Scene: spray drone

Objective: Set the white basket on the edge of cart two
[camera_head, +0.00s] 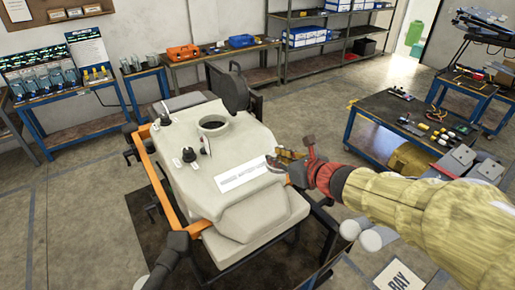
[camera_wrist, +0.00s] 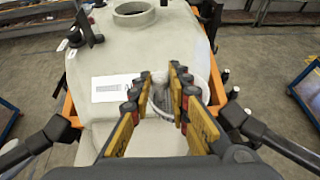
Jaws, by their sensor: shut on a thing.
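My gripper (camera_head: 290,166) is above the right side of the big pale tank of the spray drone (camera_head: 235,160). In the wrist view its fingers (camera_wrist: 157,86) are shut on the white basket (camera_wrist: 162,98), a round light thing with a ribbed grey inside. The fingers cover much of the basket, and I cannot make it out in the head view. A cart with a dark top and blue frame (camera_head: 375,108) stands to the right of the drone, and another blue cart (camera_head: 490,88) is behind it. I see no number on either cart.
The tank's round opening (camera_head: 212,124) is uncovered. Tools and small parts lie on the near cart's top; its left part has bare room. Dark drone arms and an orange frame bar (camera_head: 165,180) surround the tank.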

